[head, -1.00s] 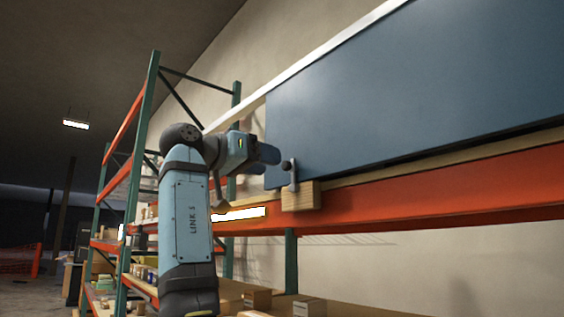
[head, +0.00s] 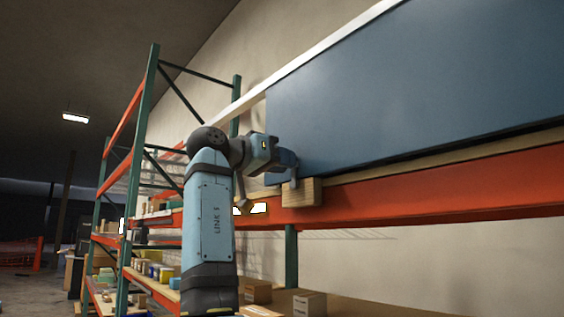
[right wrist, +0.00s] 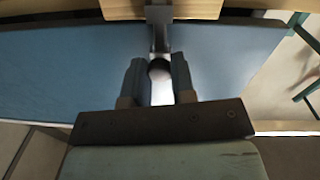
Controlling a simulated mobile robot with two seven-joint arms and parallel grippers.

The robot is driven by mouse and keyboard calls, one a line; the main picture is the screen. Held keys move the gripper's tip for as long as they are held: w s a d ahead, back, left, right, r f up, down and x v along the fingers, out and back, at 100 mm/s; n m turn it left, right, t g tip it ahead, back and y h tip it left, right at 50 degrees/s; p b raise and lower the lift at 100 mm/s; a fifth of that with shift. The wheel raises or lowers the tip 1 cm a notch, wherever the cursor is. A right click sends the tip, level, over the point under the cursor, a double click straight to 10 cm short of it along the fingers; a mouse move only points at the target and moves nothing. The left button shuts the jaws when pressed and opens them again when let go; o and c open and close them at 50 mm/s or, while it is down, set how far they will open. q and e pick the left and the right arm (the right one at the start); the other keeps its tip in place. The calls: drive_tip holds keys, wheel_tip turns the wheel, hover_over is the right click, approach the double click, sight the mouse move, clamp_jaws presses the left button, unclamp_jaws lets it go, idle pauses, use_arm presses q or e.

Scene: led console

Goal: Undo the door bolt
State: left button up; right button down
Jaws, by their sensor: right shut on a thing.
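The blue door panel (head: 420,85) spans the right of the head view above the orange beam. The door bolt (right wrist: 160,45) is a grey metal bar with a round dark knob (right wrist: 160,68), set at a wooden block (head: 303,192) at the panel's lower left corner. My right gripper (right wrist: 158,72) is shut on the bolt's knob, with one finger on each side of it in the right wrist view. In the head view the right gripper (head: 285,164) is at the bolt and hides most of it. My left gripper is not in view.
An orange beam (head: 440,192) runs below the panel. A green and orange shelf rack (head: 140,130) with several boxes stands at the left. A lower shelf (head: 370,308) holds small cartons (head: 310,303). The wall behind is bare.

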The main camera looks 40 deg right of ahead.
wheel_tip(320, 180, up, 3)
drive_tip(key=p, duration=0.2)
drive_tip(key=shift+p, duration=0.35)
drive_tip(key=shift+w, duration=0.15)
drive_tip(key=c, duration=1.3)
unclamp_jaws()
drive_tip(key=o, duration=0.3)
drive_tip(key=shift+o, duration=0.2)
drive_tip(key=shift+s, duration=0.35)
drive_tip(key=b, duration=0.3)
approach(298, 150)
drive_tip(key=a, duration=0.7)
drive_tip(key=shift+a, duration=0.4)
